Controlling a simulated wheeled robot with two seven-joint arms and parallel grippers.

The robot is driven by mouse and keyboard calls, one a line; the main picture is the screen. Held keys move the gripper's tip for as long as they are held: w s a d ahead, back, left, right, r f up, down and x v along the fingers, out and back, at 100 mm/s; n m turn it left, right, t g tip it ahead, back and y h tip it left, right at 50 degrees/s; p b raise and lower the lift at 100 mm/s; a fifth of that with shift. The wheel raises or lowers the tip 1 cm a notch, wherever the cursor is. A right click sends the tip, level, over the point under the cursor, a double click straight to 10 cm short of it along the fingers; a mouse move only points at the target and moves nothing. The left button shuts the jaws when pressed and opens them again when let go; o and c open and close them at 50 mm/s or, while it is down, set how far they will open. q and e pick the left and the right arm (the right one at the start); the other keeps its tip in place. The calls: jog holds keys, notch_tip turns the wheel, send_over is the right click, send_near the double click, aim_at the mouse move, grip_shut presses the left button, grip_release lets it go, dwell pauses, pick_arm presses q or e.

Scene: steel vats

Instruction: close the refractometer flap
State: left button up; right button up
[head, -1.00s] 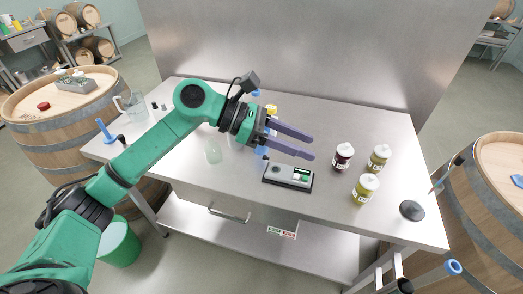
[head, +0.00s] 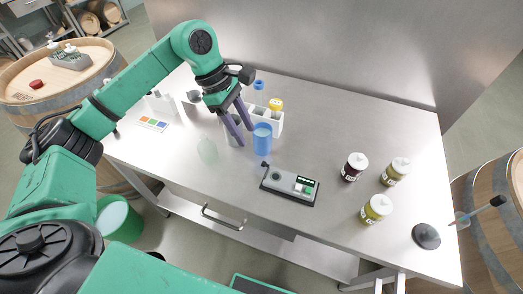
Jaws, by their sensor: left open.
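The refractometer (head: 283,186) is a grey box on a dark base, lying on the steel table (head: 330,140). It has a round dark well and a small display with green at its right end. A small dark piece (head: 264,165) stands up at its back left corner; I cannot tell for sure if it is the flap. My left gripper (head: 246,138) is open and points down, behind and left of the refractometer, apart from it. Its purple fingers are close to a blue cup (head: 262,140) and overlap a greyish cylinder. My right gripper is out of view.
A white rack (head: 272,122) with a yellow-topped item stands behind the blue cup. Several jars, including a dark red one (head: 353,167), and a black round base (head: 426,236) stand on the right. The table's front strip is clear.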

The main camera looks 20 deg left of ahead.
pick_arm(q)
jog(key=p+x, duration=0.3)
jog(key=x, duration=0.8)
jog(key=shift+c, duration=0.3)
jog(key=shift+w, duration=0.15)
grip_shut()
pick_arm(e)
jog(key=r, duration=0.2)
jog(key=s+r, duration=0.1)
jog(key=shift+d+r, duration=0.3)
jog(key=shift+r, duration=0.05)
